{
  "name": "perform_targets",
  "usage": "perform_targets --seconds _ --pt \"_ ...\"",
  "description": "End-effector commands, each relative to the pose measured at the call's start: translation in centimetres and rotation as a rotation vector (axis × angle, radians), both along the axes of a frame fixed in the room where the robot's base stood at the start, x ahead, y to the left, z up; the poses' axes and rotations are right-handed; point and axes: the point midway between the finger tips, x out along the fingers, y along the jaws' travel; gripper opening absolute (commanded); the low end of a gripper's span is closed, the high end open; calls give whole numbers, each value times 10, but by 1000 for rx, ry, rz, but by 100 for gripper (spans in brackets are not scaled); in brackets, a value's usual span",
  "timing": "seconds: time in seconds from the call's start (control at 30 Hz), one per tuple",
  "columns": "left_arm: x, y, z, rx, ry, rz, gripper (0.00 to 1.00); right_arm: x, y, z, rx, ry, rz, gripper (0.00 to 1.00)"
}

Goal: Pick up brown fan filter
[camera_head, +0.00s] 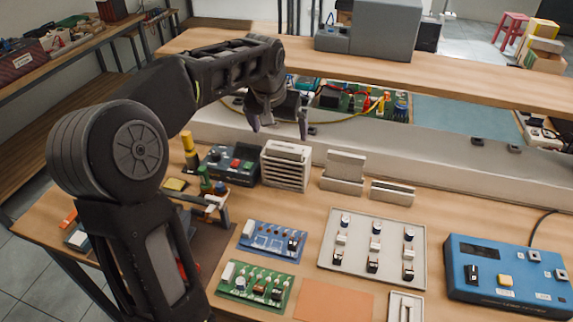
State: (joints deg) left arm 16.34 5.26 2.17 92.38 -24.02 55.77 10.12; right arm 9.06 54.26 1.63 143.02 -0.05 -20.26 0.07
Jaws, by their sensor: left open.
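The fan filter is most likely the beige box with horizontal louvres (286,173), standing upright on the wooden workbench near the low wall at the back. My left arm comes in from the left and reaches over the bench. My left gripper (279,126) is open and empty, with its two fingers pointing down. In the picture it is just above and behind the top of the louvred box. I cannot tell how large the gap is. My right gripper is not in view.
A dark box with coloured buttons (230,166) stands close left of the louvred box. Beige slotted holders (344,170) stand to its right. Blue (262,240) and green (250,288) boards, a component tray (372,281) and a blue control box (500,272) cover the front.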

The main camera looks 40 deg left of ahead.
Motion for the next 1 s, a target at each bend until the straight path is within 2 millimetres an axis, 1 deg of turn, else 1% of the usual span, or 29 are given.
perform_targets --seconds 0.07,0.3,0.67,0.77,0.9,1.0 --pt "1 0 -3 -1 2 0 100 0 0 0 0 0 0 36" --pt "8 3 -23 0 2 -1 100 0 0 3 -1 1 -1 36" --pt "10 3 -27 -1 2 0 100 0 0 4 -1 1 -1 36" --pt "11 3 -36 0 4 0 100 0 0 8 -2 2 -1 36" --pt "16 4 -56 -2 5 0 100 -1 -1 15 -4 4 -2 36" --pt "21 6 -69 0 4 -1 100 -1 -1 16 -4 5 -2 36"
